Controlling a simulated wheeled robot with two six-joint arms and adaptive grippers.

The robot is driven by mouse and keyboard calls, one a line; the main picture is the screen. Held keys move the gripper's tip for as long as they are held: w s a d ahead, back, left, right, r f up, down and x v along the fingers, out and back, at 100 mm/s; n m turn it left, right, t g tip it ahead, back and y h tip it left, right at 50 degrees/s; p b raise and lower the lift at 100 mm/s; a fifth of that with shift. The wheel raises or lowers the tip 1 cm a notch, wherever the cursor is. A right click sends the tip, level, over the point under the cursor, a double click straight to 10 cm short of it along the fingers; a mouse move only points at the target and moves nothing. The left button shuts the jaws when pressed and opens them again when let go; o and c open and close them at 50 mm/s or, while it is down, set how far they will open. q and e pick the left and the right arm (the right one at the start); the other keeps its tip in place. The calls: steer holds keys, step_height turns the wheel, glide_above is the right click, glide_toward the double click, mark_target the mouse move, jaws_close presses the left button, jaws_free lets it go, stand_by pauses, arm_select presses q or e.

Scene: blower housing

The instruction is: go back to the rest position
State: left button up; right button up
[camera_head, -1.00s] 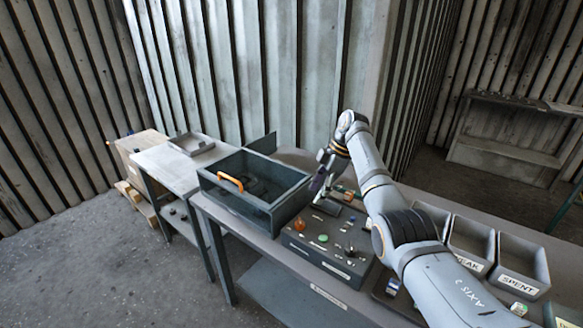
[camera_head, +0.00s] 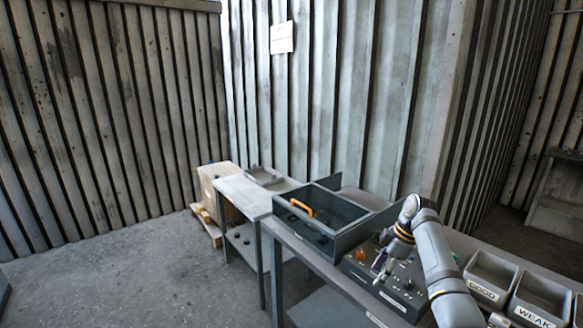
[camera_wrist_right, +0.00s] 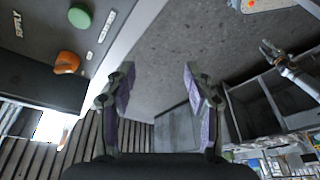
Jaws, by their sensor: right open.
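My right gripper (camera_head: 383,271) shows over the dark control box (camera_head: 404,301) in the head view, small and partly against the box. In the right wrist view its two fingers (camera_wrist_right: 160,82) stand wide apart with nothing between them, with grey floor behind. The box carries an orange knob (camera_head: 361,254), also in the wrist view (camera_wrist_right: 67,62), and a green button (camera_wrist_right: 80,16); both are apart from the fingers. My left gripper is outside the head view; a small pronged arm end (camera_wrist_right: 272,52) at the wrist view's right looks like it, but its jaw state is unclear.
Grey bins labelled GOOD (camera_head: 481,291) and WEAK (camera_head: 533,317) stand to the right. Open floor lies at left.

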steer(key=s+f+m+t+h, duration=0.25)
steer(key=s+f+m, duration=0.55)
steer(key=s+f, duration=0.9)
steer(key=s+a+r+m+h, duration=0.1)
steer(key=s+r+m, duration=0.15)
steer(key=s, duration=0.65)
steer(key=s+r+m+h, duration=0.1)
steer(key=s+m, duration=0.2)
steer(key=s, duration=0.5)
step_height(320, 180, down, 26)
steer(key=s+d, duration=0.2)
steer(key=s, duration=0.1)
arm_select(q)
steer(key=shift+s+d, duration=0.1)
steer(key=shift+s, duration=0.15)
arm_select(e)
steer(key=s+d+f+m+g, duration=0.1)
steer(key=s+f+g, duration=0.1)
steer(key=s+f, duration=1.5)
steer(key=shift+s+d, duration=0.3)
steer(key=shift+s, duration=0.4)
